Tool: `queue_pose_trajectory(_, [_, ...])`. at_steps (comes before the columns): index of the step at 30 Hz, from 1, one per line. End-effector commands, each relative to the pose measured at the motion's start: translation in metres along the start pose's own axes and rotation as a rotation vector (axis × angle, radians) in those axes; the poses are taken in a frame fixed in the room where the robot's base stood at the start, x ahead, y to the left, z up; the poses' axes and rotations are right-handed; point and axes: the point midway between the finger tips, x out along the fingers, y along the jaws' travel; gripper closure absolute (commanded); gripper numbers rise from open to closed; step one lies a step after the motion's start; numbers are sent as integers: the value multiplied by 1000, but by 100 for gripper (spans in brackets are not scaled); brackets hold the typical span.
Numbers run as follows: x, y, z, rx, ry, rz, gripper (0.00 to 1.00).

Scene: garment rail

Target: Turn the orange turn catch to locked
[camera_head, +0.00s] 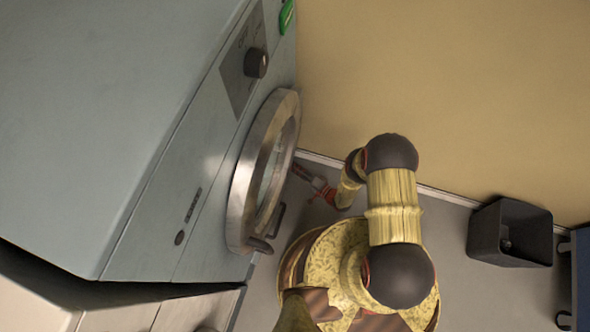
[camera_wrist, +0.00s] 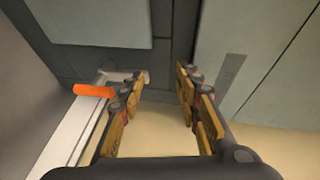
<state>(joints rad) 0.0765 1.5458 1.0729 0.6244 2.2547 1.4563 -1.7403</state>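The orange turn catch (camera_wrist: 93,90) shows in the wrist view, left of my gripper. Its orange lever lies roughly level in the picture, pointing left, next to a grey metal fitting (camera_wrist: 122,77) at the dark panel seam. My gripper (camera_wrist: 160,88) is open, with a wide empty gap between its fingers. The left finger is close beside the right end of the orange lever and overlaps the fitting; I cannot tell whether they touch. In the head view my gripper (camera_head: 304,173) is small, beside the machine's round door. I cannot make out the orange catch there.
A large grey machine with a round metal-rimmed door (camera_head: 240,190), a dark knob (camera_head: 256,63) and a door handle (camera_head: 268,232) fills the left. A black bin (camera_head: 510,232) stands by the tan wall at right, beside a blue unit (camera_head: 580,275). Grey floor lies between.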

Motion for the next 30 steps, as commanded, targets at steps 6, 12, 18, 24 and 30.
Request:
queue_pose_trajectory(6, [-21,20,-5,32,46,22,80])
queue_pose_trajectory(12, [-42,56,-38,31,113,1,91])
queue_pose_trajectory(18, [-54,75,-68,15,109,-80,100])
queue_pose_trajectory(24, [-54,71,-88,-7,30,-162,100])
queue_pose_trajectory(30, [-47,56,-87,29,-54,-201,100])
